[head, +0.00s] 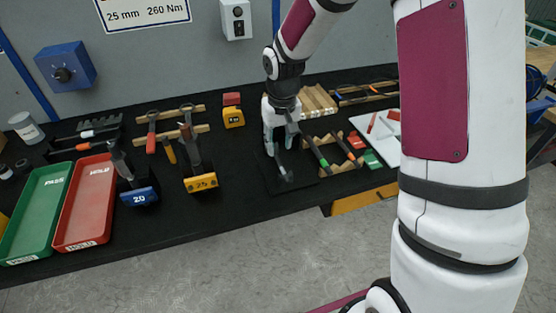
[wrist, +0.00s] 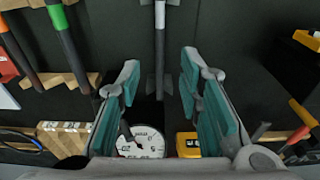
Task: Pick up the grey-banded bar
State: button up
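The grey-banded bar (wrist: 160,45) runs up and down the middle of the wrist view. It is a dark rod with a pale grey band near the top edge, and it appears to rest between grey supports (wrist: 149,86). My gripper (wrist: 160,80) is open, with one teal-padded finger on each side of the bar's line and visible gaps between. Nothing is held. In the head view my gripper (head: 281,138) points down over a dark plate with a grey fixture (head: 287,178); the bar itself is hard to make out there.
A dial gauge (wrist: 147,142) sits near the bar's lower end. Green-banded (wrist: 62,35) and orange-banded (wrist: 18,48) bars lie on a wooden rack to the left.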

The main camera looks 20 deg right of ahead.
aim_at(278, 159)
jog(key=shift+w+f+p, duration=0.15)
jog(key=shift+f+p, duration=0.05)
jog(key=shift+f, duration=1.2)
jog(key=shift+w+f+p, duration=0.15)
jog(key=shift+f, duration=1.2)
grip_shut()
